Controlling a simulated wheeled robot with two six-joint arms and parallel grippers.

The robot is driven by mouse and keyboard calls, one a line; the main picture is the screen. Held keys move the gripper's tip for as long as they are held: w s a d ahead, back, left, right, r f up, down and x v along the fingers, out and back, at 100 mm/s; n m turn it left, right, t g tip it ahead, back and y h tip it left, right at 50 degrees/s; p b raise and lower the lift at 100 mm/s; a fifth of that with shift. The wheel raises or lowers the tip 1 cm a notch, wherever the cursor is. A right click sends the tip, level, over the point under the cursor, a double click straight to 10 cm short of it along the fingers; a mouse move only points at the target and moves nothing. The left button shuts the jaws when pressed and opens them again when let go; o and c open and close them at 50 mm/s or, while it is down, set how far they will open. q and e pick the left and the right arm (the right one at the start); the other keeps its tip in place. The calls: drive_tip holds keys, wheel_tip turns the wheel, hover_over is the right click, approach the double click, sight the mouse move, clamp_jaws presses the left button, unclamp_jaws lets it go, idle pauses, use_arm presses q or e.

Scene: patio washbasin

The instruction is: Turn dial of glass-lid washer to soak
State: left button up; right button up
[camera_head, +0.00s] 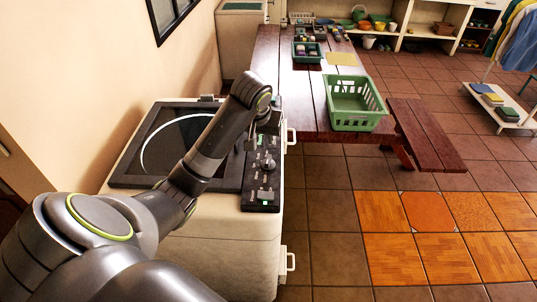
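The white washer (225,250) stands against the left wall with its dark-framed glass lid (150,150) closed. A black control panel (262,201) runs along the right side of its top. A round dial (268,164) sits about midway along the panel, with a smaller knob (264,192) nearer the front. The dial's marking is too small to read. My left arm reaches across the lid, and my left gripper (251,146) points down by the panel, just behind the dial. Its fingers are mostly hidden by the wrist, and contact cannot be told. My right gripper is not in view.
A dark red wooden table (305,100) stands behind and to the right of the washer, carrying a green basket (355,105) and small trays. A bench (425,130) is to its right. White handles (289,262) stick out from the washer's right side.

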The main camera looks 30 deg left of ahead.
use_arm(q)
approach(268, 159)
drive_tip(key=x, duration=0.7)
drive_tip(key=shift+x, duration=0.75)
clamp_jaws()
